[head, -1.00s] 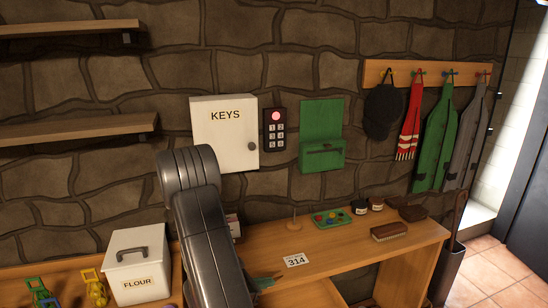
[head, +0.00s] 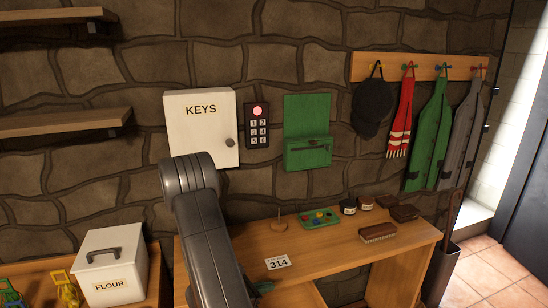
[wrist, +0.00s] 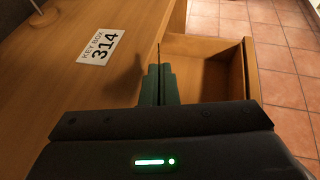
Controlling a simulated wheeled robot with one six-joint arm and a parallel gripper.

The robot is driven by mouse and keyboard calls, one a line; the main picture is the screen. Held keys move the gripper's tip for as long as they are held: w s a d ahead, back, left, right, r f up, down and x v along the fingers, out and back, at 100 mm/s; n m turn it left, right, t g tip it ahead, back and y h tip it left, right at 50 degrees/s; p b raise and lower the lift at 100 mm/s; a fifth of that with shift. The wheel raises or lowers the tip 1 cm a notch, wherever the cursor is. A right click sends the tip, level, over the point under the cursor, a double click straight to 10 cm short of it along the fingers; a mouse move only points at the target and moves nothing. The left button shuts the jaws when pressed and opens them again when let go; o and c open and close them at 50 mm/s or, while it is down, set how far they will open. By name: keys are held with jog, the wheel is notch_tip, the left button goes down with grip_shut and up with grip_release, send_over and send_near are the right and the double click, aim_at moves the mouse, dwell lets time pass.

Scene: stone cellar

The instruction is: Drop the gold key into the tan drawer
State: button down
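The tan drawer (wrist: 206,48) stands pulled open at the desk front in the wrist view, and the part of its inside that shows looks empty. My gripper (wrist: 159,72) has its green fingers together at the drawer's left side, near the desk edge. A thin dark sliver shows at the fingertips; I cannot tell what it is. In the head view, my arm hides most of the gripper. I see no gold key in either view. The white KEYS cabinet (head: 198,128) on the wall is shut, and the keypad (head: 257,126) beside it shows a red light.
A KEY BOX 314 card (wrist: 101,44) lies on the desk (head: 340,255). A green wall box (head: 308,152) and hanging clothes are above. The flour bin (head: 111,265) is left; tiled floor lies right.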

jog(key=shift+f, duration=0.3)
jog(key=c, duration=1.6)
grip_release()
jog(key=shift+a, duration=0.1)
jog(key=b+v, duration=0.2)
jog(key=v, duration=1.1)
jog(key=shift+s+a+r, duration=0.15)
jog(key=shift+s+r, duration=0.05)
jog(key=p+x, duration=0.2)
jog(key=x, duration=1.1)
jog(key=shift+w+d+f, duration=0.2)
jog(key=shift+d, duration=0.1)
